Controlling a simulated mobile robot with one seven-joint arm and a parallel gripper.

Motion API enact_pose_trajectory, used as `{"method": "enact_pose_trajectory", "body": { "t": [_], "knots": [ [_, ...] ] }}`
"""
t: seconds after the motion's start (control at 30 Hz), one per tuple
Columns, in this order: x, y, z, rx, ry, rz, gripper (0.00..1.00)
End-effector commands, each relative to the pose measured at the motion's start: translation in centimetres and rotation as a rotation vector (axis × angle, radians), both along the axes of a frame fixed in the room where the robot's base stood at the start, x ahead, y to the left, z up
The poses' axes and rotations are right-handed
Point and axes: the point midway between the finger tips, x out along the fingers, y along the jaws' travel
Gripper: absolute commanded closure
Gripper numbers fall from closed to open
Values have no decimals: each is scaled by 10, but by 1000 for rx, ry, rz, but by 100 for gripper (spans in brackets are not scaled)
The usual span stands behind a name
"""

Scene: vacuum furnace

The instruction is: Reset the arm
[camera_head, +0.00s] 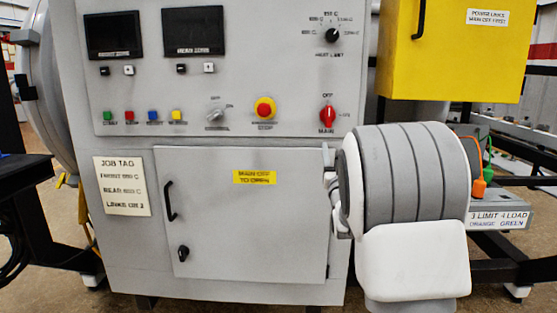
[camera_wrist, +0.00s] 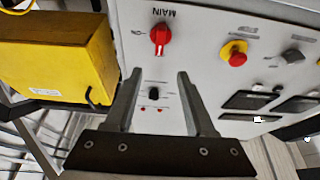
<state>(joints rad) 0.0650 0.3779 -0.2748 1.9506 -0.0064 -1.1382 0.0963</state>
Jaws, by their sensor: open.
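My gripper (camera_wrist: 160,73) shows in the wrist view with its two fingers apart and nothing between them. It faces the grey control panel (camera_wrist: 205,30), which appears upside down there. The black limit knob (camera_wrist: 154,93) shows in the gap between the fingers, on the panel beyond; I cannot tell the distance. The red main switch (camera_wrist: 160,38) lies past the fingertips. In the head view my arm (camera_head: 405,175) is folded at the right, in front of the cabinet's edge. My gripper cannot be made out there.
The furnace cabinet (camera_head: 125,240) has a closed lower door (camera_head: 240,225) and a yellow stop-button housing (camera_head: 264,108). A yellow box (camera_head: 445,55) stands at upper right. Orange (camera_head: 479,187) and green (camera_head: 488,172) plugs sit right of my arm. A dark frame (camera_head: 30,190) stands at left.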

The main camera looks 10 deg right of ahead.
Motion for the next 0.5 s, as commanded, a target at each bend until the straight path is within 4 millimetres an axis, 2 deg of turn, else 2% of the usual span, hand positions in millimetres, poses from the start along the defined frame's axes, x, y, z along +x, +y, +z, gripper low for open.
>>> {"method": "enact_pose_trajectory", "body": {
  "t": [0.17,0.27,0.37,0.5],
  "knots": [
    [-6,5,3,34,56,3,45],
    [-17,15,3,80,148,11,45],
    [-34,31,-2,135,269,29,45],
    [-68,57,-15,196,449,62,45]
  ]
}}
